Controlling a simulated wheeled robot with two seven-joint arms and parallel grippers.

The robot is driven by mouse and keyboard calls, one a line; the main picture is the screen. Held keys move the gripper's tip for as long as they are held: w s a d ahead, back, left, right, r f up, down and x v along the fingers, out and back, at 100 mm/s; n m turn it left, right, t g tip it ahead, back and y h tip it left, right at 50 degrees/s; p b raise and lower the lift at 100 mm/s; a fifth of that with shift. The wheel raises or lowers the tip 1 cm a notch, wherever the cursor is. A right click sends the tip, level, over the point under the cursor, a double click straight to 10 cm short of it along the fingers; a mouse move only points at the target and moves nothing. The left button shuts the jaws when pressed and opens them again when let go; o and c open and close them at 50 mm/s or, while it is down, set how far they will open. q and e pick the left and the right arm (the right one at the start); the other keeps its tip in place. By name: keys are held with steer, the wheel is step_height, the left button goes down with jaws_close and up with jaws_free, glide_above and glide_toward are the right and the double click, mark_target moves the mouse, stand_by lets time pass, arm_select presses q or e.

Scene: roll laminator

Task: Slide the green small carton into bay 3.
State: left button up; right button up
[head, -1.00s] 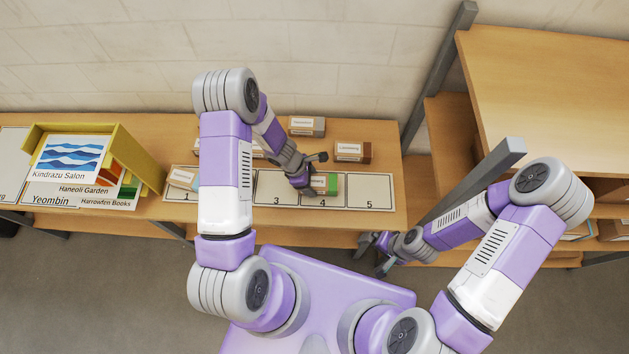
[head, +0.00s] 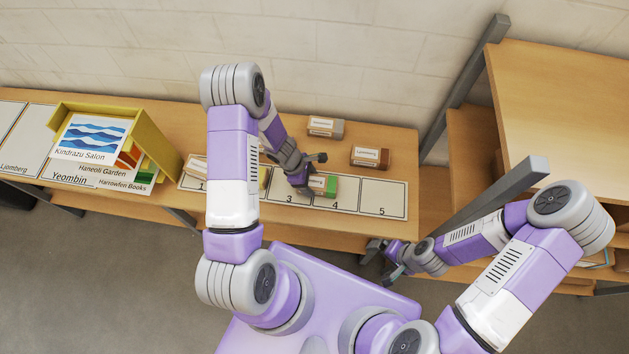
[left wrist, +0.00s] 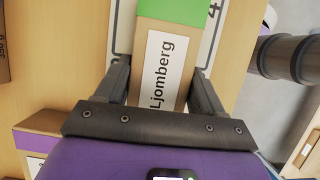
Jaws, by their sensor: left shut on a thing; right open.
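The green small carton (head: 329,186), with a green end and a white label reading "Ljomberg", lies on the numbered bay strip (head: 396,201). It is at the upper part of bay 4, near the line with bay 3 (head: 288,205). My left gripper (head: 307,181) is at its left part in the head view. In the left wrist view the fingers of my left gripper (left wrist: 160,85) stand on both sides of the carton (left wrist: 165,60), shut on it. The digit 4 shows beside it. My right gripper (head: 380,262) is open and empty, off the table's front edge.
A brown carton (head: 370,157) and a grey one (head: 326,127) stand behind the strip. Another carton (head: 196,168) is by bay 1, and my left arm partly hides bay 2. A yellow holder with signs (head: 150,140) stands at left, a shelf (head: 560,110) at right.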

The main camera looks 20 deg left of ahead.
arm_select(q)
steer(key=shift+s+a, duration=0.4)
steer(key=shift+a, duration=0.95)
steer(key=shift+s+a, duration=0.45)
steer(key=shift+a, duration=0.85)
steer(key=shift+s+a, duration=0.4)
steer(key=shift+a, duration=0.95)
steer(key=o, duration=1.2)
steer(key=shift+o, duration=0.3)
step_height(320, 180, up, 6)
steer(key=p, duration=0.4)
steer(key=shift+p, duration=0.4)
